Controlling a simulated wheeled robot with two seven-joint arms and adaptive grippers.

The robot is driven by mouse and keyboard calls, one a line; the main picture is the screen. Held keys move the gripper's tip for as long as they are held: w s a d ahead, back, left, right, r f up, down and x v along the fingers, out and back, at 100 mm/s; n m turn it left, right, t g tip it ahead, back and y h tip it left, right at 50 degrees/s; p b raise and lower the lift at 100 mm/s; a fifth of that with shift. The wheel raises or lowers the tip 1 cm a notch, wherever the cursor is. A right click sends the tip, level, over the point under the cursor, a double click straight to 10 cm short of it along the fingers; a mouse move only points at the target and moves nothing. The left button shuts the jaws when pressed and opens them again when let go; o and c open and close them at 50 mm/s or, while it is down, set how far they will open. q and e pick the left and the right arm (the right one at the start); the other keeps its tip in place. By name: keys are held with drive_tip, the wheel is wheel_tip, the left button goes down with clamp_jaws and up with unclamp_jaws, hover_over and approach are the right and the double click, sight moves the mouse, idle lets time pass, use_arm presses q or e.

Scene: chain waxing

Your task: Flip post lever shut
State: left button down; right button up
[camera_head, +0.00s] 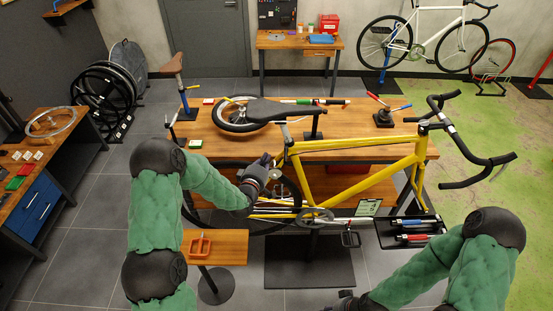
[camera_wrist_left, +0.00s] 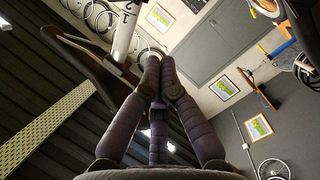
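The yellow bicycle (camera_head: 350,145) stands across the middle of the head view, with its black saddle (camera_head: 285,111) on a silver seat post (camera_head: 284,132). The post lever is too small to make out. My left gripper (camera_head: 265,160) is just left of the frame's top rear corner, below the saddle. In the left wrist view, its fingertips (camera_wrist_left: 160,65) are together with nothing seen between them, and the seat post (camera_wrist_left: 124,32) and saddle (camera_wrist_left: 95,65) are up and left of them. My right gripper (camera_head: 348,301) is partly in view at the bottom edge; its fingers are unclear.
A wooden bench (camera_head: 215,142) stands behind the bicycle, bearing a wheel (camera_head: 238,115) and tools. A black tray (camera_head: 405,241) with several tools is below the front of the frame. A small wooden stand (camera_head: 230,246) with an orange item is at front left.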

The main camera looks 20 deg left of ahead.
sight(286, 155)
use_arm(q)
drive_tip(key=shift+w+d+f+p, duration=0.2)
drive_tip(key=shift+w+d+f, duration=0.15)
drive_tip(key=shift+d, duration=0.25)
drive_tip(key=shift+w+d+f+p, duration=0.2)
drive_tip(key=shift+w+d, duration=0.15)
drive_tip(key=shift+d, duration=0.3)
drive_tip(key=shift+w+d+f+p, duration=0.2)
drive_tip(key=shift+w+d+f, duration=0.15)
drive_tip(key=shift+d, duration=0.25)
use_arm(e)
drive_tip(key=shift+r, duration=0.75)
use_arm(q)
drive_tip(key=shift+d, duration=0.15)
use_arm(e)
drive_tip(key=shift+f, duration=0.1)
use_arm(q)
drive_tip(key=shift+d+n+y+b, duration=0.2)
drive_tip(key=shift+n+y+b, duration=0.1)
drive_tip(key=shift+y+b, duration=0.3)
use_arm(e)
drive_tip(key=shift+w+a+f, duration=0.1)
drive_tip(key=shift+a+f, duration=0.15)
drive_tip(key=shift+f, duration=0.2)
